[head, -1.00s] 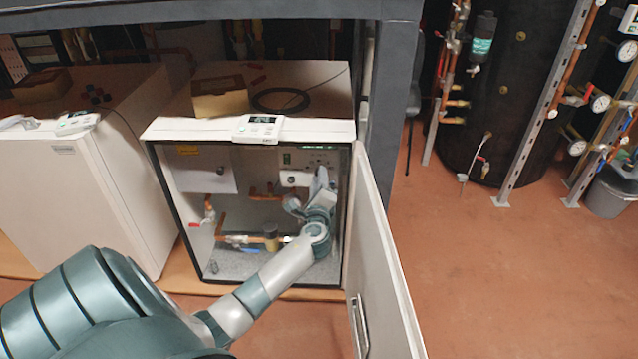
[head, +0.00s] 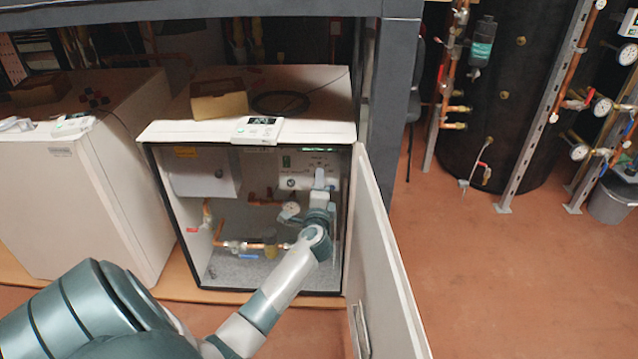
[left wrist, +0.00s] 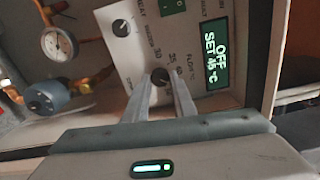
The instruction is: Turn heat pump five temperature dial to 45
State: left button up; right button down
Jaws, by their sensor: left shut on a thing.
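The open heat pump cabinet (head: 175,255) stands in the middle of the head view. Its white control panel (head: 297,160) is at the upper right inside. My left gripper (head: 320,178) reaches into the cabinet at this panel. In the left wrist view, its fingers (left wrist: 163,84) are shut on a small black temperature dial (left wrist: 160,76), with printed numbers such as 30 and 35 around it. The green display (left wrist: 216,55) beside it reads OFF and SET, with a value that looks like 46 °C, though the last digit is unclear. My right gripper is not in view.
A second black knob (left wrist: 121,27) is on the same panel. A gauge (left wrist: 57,43) and copper pipes are beside it. The open cabinet door (head: 385,255) stands to the right of my arm. A white controller (head: 258,130) lies on top.

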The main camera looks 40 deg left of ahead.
pick_arm(q)
jog(key=shift+f, duration=0.1)
jog(key=o, duration=1.1)
jog(key=shift+c, duration=0.2)
jog(key=shift+s, duration=0.1)
jog(key=v, duration=1.7)
jog(key=shift+p, duration=0.45)
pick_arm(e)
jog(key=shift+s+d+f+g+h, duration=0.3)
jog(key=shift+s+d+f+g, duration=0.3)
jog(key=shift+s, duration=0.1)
pick_arm(q)
jog(key=shift+d, duration=0.15)
jog(key=shift+s, duration=0.15)
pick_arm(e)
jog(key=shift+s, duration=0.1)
